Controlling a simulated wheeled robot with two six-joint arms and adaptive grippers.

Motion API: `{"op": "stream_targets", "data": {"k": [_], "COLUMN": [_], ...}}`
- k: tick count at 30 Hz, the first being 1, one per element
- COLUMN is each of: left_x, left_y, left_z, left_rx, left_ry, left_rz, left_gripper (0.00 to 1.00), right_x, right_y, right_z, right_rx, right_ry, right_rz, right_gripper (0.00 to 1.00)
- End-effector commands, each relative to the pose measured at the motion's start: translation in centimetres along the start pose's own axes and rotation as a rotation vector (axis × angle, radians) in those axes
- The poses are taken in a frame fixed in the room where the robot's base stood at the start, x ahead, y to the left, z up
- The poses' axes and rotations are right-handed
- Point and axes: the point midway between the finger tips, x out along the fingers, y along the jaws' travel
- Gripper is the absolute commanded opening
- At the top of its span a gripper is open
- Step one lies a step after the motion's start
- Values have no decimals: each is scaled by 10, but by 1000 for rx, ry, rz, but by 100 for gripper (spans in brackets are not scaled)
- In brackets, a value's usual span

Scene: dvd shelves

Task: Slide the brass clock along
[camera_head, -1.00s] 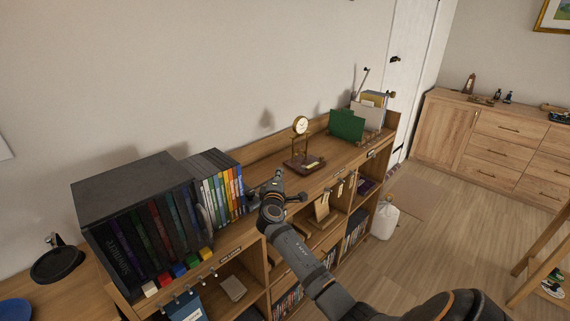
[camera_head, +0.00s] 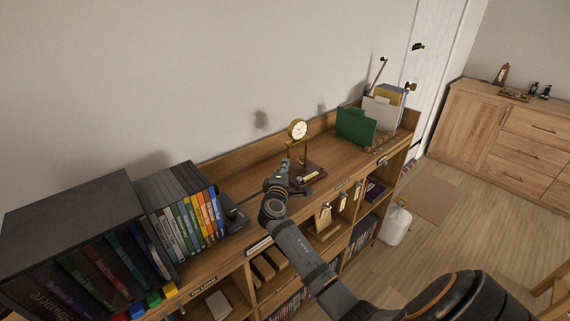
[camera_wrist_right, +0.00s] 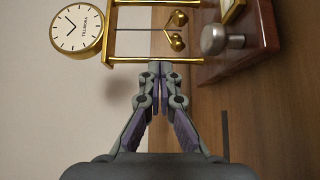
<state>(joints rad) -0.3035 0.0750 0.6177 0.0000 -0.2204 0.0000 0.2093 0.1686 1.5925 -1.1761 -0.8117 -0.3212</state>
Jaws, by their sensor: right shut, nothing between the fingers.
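The brass clock (camera_head: 298,130) stands upright on the shelf top in the head view, with a round white face, a gold frame and a dark wooden base (camera_head: 313,170). In the right wrist view the clock (camera_wrist_right: 80,32) appears sideways, its base (camera_wrist_right: 255,32) at upper right. My right gripper (camera_head: 286,170) is shut and empty, at the clock's left, partly covering its base. In the wrist view its fingertips (camera_wrist_right: 157,68) are right by the nearest gold post; I cannot tell whether they touch. My left gripper is not in view.
A black case (camera_head: 75,215) and a row of coloured DVD cases (camera_head: 190,222) stand to the left. A green folder (camera_head: 356,127) and a paper holder (camera_head: 385,112) stand to the right. The shelf top (camera_head: 328,150) between clock and folder is clear.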

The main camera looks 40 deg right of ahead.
Motion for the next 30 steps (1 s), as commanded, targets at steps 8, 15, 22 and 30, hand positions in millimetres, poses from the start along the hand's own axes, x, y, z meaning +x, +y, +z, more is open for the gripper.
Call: {"op": "stream_targets", "data": {"k": [8,15,22,30], "left_x": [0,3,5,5], "left_y": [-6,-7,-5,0], "left_z": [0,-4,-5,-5], "left_rx": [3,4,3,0], "left_ry": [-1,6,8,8], "left_rz": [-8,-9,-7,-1], "left_gripper": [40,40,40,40], "right_x": [0,15,35,35], "right_y": [0,0,0,0], "right_z": [0,15,35,35], "right_rx": [0,-5,0,0], "right_ry": [0,-2,0,0], "right_rz": [0,5,0,0], "right_gripper": [0,0,0,0]}}
